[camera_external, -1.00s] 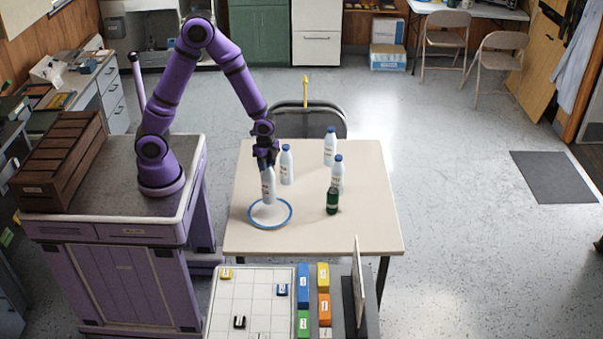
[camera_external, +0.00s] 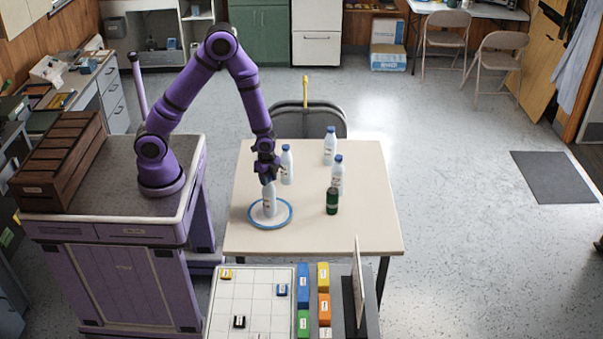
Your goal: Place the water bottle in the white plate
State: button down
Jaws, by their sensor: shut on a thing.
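The white plate (camera_external: 283,218) with a blue rim lies on the table's left front part. My gripper (camera_external: 268,178) points down over the plate and is shut on a white water bottle (camera_external: 270,200). The bottle is upright, with its lower end over the plate's middle; it looks to be at or very near the plate's surface, and I cannot tell if it touches. The gripper hides the bottle's top.
Other white bottles with blue caps stand behind (camera_external: 287,167), at the back (camera_external: 330,147) and to the right (camera_external: 337,175). The right side of the table (camera_external: 375,215) is clear.

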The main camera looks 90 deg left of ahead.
jog(key=shift+f, duration=0.1)
jog(key=c, duration=0.7)
grip_release()
jog(key=shift+o, duration=0.2)
jog(key=s+d+r+n+t, duration=0.15)
jog(key=s+r, duration=0.35)
jog(key=r, duration=1)
jog(key=s+d+r+n+t, duration=0.1)
jog(key=s+r+n, duration=0.25)
jog(key=r, duration=1.15)
jog(key=s+r+n+t, duration=0.1)
jog(key=s+r+n, duration=0.1)
jog(key=s+r, duration=0.2)
jog(key=s+d+r+n+t, duration=0.1)
jog(key=s+r+n, duration=0.1)
jog(key=s, duration=0.7)
jog(key=shift+s+d+r+t, duration=0.2)
jog(key=shift+s+r+t, duration=0.15)
jog(key=shift+r, duration=0.5)
jog(key=shift+w, duration=0.1)
